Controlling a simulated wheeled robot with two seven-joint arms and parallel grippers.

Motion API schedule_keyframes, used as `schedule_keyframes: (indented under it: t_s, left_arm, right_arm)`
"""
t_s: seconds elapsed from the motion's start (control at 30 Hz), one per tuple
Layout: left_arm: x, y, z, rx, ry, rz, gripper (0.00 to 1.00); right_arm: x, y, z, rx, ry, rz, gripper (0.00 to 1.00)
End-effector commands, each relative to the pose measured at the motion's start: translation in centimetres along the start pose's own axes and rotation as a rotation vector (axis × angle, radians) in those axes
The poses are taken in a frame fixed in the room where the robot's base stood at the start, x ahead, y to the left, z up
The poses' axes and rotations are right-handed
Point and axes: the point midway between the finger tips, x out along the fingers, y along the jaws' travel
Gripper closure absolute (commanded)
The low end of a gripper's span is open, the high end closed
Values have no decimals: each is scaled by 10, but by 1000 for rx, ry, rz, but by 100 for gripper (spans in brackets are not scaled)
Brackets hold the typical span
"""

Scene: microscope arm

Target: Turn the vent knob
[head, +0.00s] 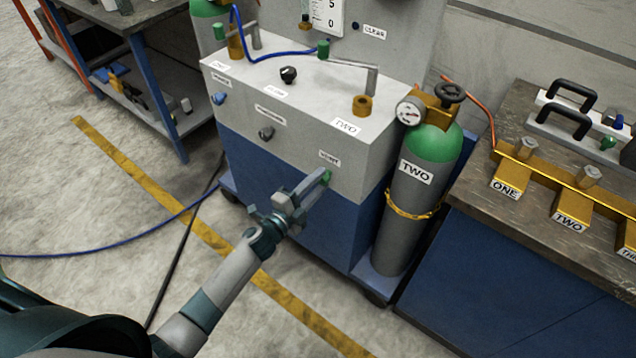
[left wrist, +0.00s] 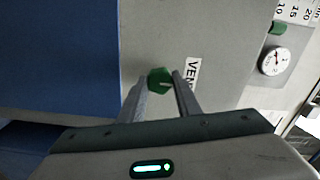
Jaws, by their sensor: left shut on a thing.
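The vent knob is a small green knob (head: 327,177) low on the grey front face of the cart's cabinet, just below a white label (head: 329,158). In the left wrist view the green knob (left wrist: 160,80) sits between the two fingertips, beside a label of which "VEN" is readable (left wrist: 192,76). My left gripper (head: 318,183) reaches it from the front and is shut on it, one finger on each side; it also shows in the left wrist view (left wrist: 161,88). In the head view the fingers partly hide the knob. My right gripper is not in view.
The cabinet (head: 270,180) carries a blue knob (head: 219,98), a dark knob (head: 266,133) and a black knob (head: 288,74). A green-topped cylinder marked TWO (head: 412,190) stands right of it. A bench (head: 520,240) is further right. A blue hose (head: 90,254) crosses the floor at left.

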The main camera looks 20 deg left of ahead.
Motion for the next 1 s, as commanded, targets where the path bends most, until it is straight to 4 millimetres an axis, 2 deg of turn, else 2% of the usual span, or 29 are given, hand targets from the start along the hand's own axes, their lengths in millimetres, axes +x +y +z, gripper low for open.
schedule_keyframes:
  t_s: [0.2, 0.23, 0.3, 0.73, 0.87, 1.0]
  left_arm:
    - [-1, 2, 0, 2, 0, 3, 92]
    - [-1, 2, 0, 2, 0, 3, 63]
    - [-1, 2, 0, 2, 0, 3, 51]
    - [-5, 1, 0, 0, 0, 1, 51]
    - [-15, 2, 0, 0, 0, 2, 51]
    - [-34, 2, 0, 1, 0, 3, 51]
  right_arm:
    - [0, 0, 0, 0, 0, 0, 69]
    - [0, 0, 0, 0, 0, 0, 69]
    - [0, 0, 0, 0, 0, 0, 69]
    - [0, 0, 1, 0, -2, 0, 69]
    - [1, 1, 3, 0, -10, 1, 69]
    - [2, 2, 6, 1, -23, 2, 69]
